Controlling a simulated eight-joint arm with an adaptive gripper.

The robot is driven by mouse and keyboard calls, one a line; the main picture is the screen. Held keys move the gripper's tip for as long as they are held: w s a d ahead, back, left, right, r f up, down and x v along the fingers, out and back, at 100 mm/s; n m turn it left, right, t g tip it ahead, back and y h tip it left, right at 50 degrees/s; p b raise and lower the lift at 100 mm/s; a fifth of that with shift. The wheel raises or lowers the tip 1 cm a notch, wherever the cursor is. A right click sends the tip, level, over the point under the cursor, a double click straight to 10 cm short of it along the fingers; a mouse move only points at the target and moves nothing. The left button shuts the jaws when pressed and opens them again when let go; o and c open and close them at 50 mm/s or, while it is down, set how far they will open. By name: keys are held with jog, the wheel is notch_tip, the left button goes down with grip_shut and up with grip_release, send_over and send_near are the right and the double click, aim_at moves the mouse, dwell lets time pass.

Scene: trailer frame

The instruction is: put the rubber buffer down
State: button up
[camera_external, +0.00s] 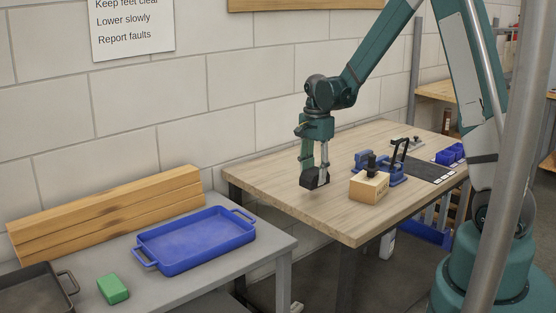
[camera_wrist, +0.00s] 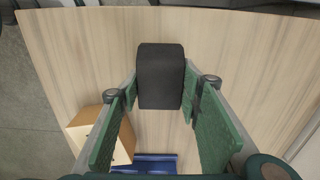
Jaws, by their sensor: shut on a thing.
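The rubber buffer (camera_external: 309,179) is a small black block. It is between the fingers of my gripper (camera_external: 315,168), which is shut on it above the left part of the wooden table (camera_external: 290,205). In the wrist view the black buffer (camera_wrist: 161,78) sits between the tips of my gripper's green-padded fingers (camera_wrist: 162,95), with bare wood around it. I cannot tell for sure whether its underside touches the table or hangs just above it.
A wooden block (camera_external: 368,188) with a black knob stands right of my gripper, beside a blue clamp-like fixture (camera_external: 385,165). Blue bins (camera_external: 450,154) and a dark mat (camera_external: 432,168) lie farther right. A blue tray (camera_external: 195,240) and green block (camera_external: 113,289) rest on the grey bench.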

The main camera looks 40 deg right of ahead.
aim_at(315, 170)
jog(key=shift+f, duration=0.45)
jog(key=shift+f, duration=2.05)
jog(key=shift+f, duration=0.2)
jog(key=o, duration=1)
jog(key=shift+r, duration=0.2)
jog(key=shift+r, duration=6)
